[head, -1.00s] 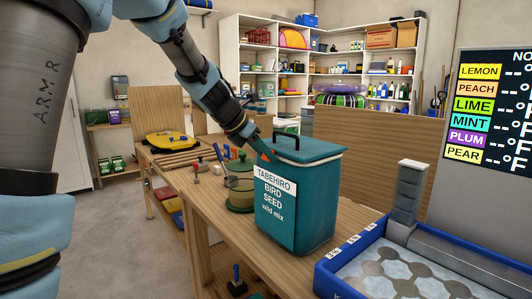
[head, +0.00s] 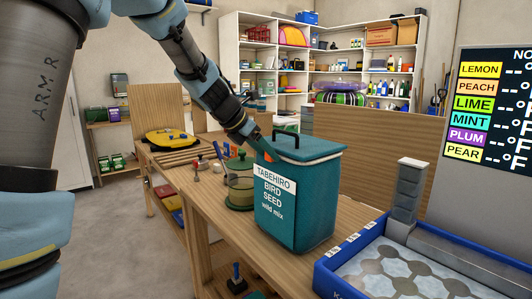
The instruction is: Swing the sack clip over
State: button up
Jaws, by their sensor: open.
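A teal bin (head: 285,215) labelled "TABEHIRO BIRD SEED wild mix" stands on the wooden bench, with a flat lid (head: 310,149) and a black handle on top. My gripper (head: 265,148) reaches down from the upper left to the bin's upper left corner. It is open. An orange-red piece shows at its tip; I cannot tell whether it is part of the gripper or the sack clip. I cannot make out the sack clip for certain, nor whether the gripper touches the bin.
A green jar (head: 240,180) stands left of the bin. A blue-rimmed tray (head: 330,268) and a grey stacked post (head: 408,190) are at the right. A wooden panel (head: 370,160) stands behind the bin. A yellow case (head: 168,137) lies on the far bench.

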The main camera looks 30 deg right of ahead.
jog(key=p+v, duration=0.3)
jog(key=v, duration=0.3)
jog(key=shift+a+r, duration=0.25)
dwell(0.3)
jog(key=s+a+f+m+y, duration=0.2)
jog(key=a+f+m, duration=0.3)
jog(key=a, duration=0.6)
jog(key=s+a+f+m+y, duration=0.3)
jog(key=a+m, duration=0.6)
jog(key=a, duration=0.3)
jog(key=s+a+f+m+y, duration=0.3)
jog(key=s+a+f+m, duration=0.2)
jog(key=a, duration=0.7)
jog(key=shift+s+f+m, duration=0.35)
jog(key=shift+f+m, duration=0.5)
jog(key=shift+m, duration=0.35)
jog(key=shift+a, duration=0.1)
